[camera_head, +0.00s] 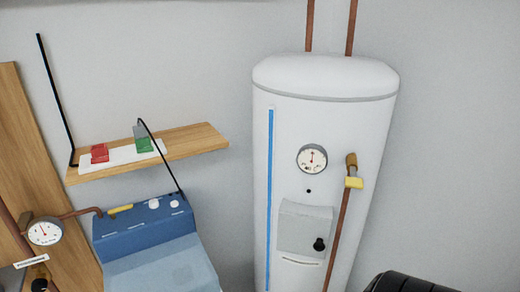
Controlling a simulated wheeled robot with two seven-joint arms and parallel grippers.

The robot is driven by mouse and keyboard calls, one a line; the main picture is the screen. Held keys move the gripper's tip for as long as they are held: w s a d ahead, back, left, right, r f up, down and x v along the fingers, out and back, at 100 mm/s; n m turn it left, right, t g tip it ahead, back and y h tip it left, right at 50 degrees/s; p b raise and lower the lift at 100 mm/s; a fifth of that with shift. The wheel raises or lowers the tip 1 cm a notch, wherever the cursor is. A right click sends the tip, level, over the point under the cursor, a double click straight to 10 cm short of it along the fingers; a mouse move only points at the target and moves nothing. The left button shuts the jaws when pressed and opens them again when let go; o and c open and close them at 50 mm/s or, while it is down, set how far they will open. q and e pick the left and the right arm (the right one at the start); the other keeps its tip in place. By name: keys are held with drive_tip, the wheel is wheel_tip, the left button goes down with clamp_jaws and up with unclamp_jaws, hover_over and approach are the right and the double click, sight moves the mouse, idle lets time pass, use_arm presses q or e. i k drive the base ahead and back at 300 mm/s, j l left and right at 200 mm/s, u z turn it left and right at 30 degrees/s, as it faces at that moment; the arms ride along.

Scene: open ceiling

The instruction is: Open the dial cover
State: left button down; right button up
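A tall white tank (335,120) stands right of the middle. On its front is a light grey, boxy cover (303,222), which looks closed over whatever lies behind it. A black knob (319,244) shows at the cover's lower right. A round white dial gauge (312,159) sits higher on the tank, with a small black dot between it and the cover. Neither of my grippers shows in the head view.
A copper pipe (341,235) with a yellow-handled valve (354,182) runs close right of the cover. A blue machine (145,230) stands left of the tank, below a wooden shelf (195,141). A black ribbed object (408,284) is at the bottom right.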

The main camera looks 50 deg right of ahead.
sight(298, 235)
drive_tip(key=z, duration=1.85)
